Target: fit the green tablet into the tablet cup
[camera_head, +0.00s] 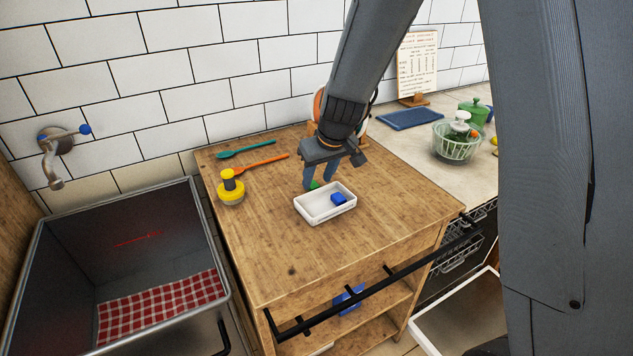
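My gripper (320,182) points down at the far edge of a small white tray (323,215) on the wooden worktop. Its two blue fingers stand a little apart. A small green piece, likely the green tablet (314,185), shows at the fingertips, close to the left finger. I cannot tell whether the fingers clamp it or it rests just behind them. A blue block (338,199) lies inside the white tray, right of its middle. I cannot make out for sure which thing is the tablet cup.
A yellow dark-banded item (230,190) stands left of the tray. Teal (246,148) and orange (255,164) utensils lie behind. A sink with a checked cloth (160,306) is at left. A black rail (375,280) runs along the front. The worktop's front is clear.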

